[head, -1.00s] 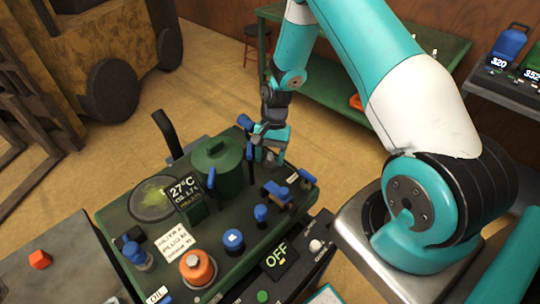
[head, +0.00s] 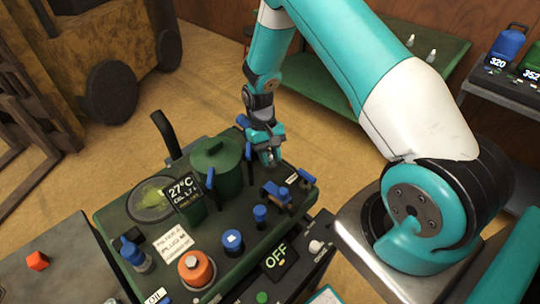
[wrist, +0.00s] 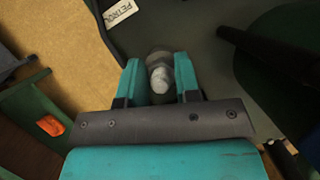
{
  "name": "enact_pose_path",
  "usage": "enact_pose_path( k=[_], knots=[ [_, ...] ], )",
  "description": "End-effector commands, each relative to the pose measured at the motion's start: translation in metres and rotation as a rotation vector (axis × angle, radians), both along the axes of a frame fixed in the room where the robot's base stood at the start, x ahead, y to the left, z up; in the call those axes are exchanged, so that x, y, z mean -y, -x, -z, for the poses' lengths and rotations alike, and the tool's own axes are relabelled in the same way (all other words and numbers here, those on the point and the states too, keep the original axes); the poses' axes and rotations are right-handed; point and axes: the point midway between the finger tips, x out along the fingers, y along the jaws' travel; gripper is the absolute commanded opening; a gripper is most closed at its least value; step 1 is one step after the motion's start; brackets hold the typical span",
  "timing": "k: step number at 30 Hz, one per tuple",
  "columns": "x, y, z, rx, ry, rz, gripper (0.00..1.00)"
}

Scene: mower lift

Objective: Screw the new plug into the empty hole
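The plug (wrist: 160,78), with a pale rounded tip and a wider grey collar, stands between the teal fingers of my gripper (wrist: 160,85) in the wrist view. The fingers appear to press on it from both sides. In the head view, my gripper (head: 266,155) is over the back right of the green mower deck (head: 205,225), right of the round green lidded pot, with the grey plug (head: 268,159) just showing below it. The plug's lower end and any hole beneath it are hidden.
Nearby on the deck are the green pot (head: 215,165), a blue-handled valve (head: 277,193), blue knobs (head: 233,240) and an orange cap (head: 196,267). An orange object (wrist: 50,125) shows in the wrist view. A green bench (head: 320,105) stands behind.

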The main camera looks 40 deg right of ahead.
Motion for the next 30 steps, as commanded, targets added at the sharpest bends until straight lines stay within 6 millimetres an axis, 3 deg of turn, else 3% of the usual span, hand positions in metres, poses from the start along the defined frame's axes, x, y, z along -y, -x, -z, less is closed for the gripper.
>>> enact_pose_path(
  k=[9,10,13,17,24,30],
  knots=[
    [-0.0002,0.0001,0.0001,0.0,-0.001,0.001,0.05],
    [-0.0002,0.0001,0.0001,0.0,-0.001,0.001,0.23],
    [-0.0002,0.0001,0.0001,0.0,-0.001,0.001,0.01],
    [0.0003,0.0003,0.0,0.0,-0.001,0.051,0.01],
    [-0.0001,0.0008,-0.0008,-0.002,-0.001,0.425,0.01],
    [-0.0016,-0.0001,0.0003,-0.001,-0.001,0.555,0.01]
  ],
)
